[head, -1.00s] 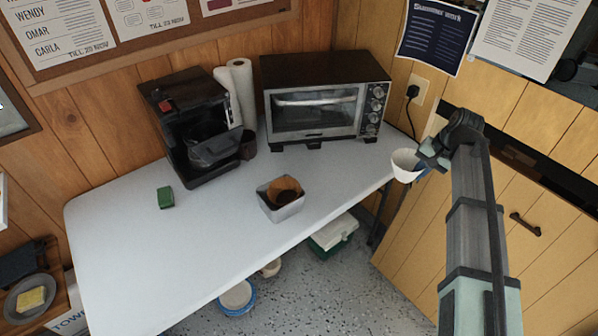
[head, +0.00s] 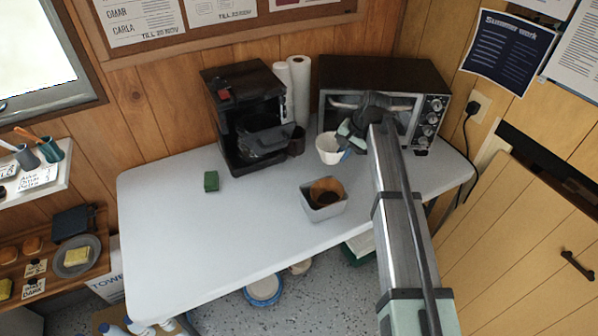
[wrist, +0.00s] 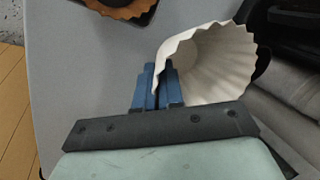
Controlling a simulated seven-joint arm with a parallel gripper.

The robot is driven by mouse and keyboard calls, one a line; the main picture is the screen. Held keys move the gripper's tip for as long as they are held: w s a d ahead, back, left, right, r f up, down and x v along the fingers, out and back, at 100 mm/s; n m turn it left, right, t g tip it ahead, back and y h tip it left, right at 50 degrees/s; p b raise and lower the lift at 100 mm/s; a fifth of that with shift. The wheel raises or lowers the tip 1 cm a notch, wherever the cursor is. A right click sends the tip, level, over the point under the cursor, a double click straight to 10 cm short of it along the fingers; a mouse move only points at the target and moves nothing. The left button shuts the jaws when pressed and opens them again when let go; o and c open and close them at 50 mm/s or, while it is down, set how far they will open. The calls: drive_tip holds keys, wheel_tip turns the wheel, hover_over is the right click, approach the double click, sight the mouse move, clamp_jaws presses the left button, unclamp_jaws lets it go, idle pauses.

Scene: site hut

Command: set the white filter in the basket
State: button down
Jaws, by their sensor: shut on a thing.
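The white filter (head: 328,149), a fluted paper cup, is held above the table in front of the toaster oven. In the wrist view the white filter (wrist: 212,62) opens upward and its near wall is between the blue fingers. My gripper (head: 345,146) is shut on its rim; the fingers also show in the wrist view (wrist: 162,80). The black coffee maker (head: 238,100) stands left of my gripper. A dark piece (head: 266,141) juts from its front; I cannot tell for sure whether this is the basket.
A square grey container (head: 324,213) with a brown filter (head: 326,189) and dark contents stands on the table below my gripper. A dark mug (head: 296,141), paper towel rolls (head: 299,90), the toaster oven (head: 345,75) and a green block (head: 211,181) are around. The table's left front (head: 190,235) is clear.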

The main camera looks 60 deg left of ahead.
sight(327, 153)
drive_tip(key=s+a, duration=0.2)
drive_tip(key=s, duration=0.1)
drive_tip(key=shift+s+a, duration=0.25)
drive_tip(key=shift+a, duration=0.05)
drive_tip(key=shift+s+f, duration=0.15)
drive_tip(key=shift+f, duration=0.1)
drive_tip(key=shift+a+f, duration=0.1)
drive_tip(key=shift+f, duration=4.65)
drive_tip(key=shift+f, duration=0.2)
drive_tip(key=c, duration=1.3)
unclamp_jaws()
drive_tip(key=shift+o, duration=0.2)
drive_tip(key=v, duration=1.2)
drive_tip(key=shift+r, duration=0.2)
